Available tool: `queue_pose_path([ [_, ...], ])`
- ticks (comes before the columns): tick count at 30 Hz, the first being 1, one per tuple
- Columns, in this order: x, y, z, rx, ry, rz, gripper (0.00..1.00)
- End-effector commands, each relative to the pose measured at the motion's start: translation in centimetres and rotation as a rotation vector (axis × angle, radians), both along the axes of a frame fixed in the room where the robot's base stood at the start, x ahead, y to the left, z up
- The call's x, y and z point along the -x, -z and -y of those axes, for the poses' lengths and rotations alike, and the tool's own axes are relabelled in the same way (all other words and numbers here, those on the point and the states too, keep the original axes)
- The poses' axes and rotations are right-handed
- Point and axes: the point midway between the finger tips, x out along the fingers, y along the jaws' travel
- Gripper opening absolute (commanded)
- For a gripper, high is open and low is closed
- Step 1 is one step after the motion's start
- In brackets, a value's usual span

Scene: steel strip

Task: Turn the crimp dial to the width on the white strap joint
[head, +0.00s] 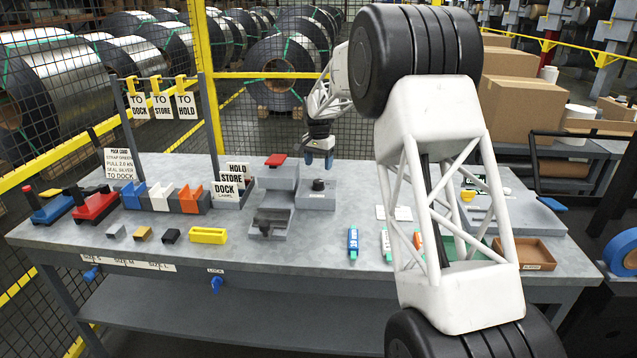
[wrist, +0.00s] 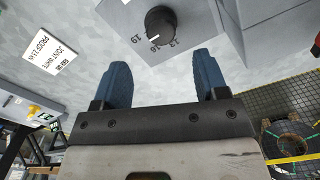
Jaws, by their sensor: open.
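The crimp dial is a black knob (head: 318,185) on a grey block near the middle of the bench.
A grey crimper-like block with a red top (head: 276,160) stands just left of the dial. A sign stand (head: 233,185), coloured blocks (head: 160,197) and a yellow bar (head: 208,235) are farther left. A brown tray (head: 525,252) is at right. My arm hides part of the bench.

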Motion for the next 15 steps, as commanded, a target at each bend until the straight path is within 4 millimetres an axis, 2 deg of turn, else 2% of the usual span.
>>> queue_pose_path([
  [15,-0.06,0.48,-0.07,0.001,0.0,-0.001,0.67],
])
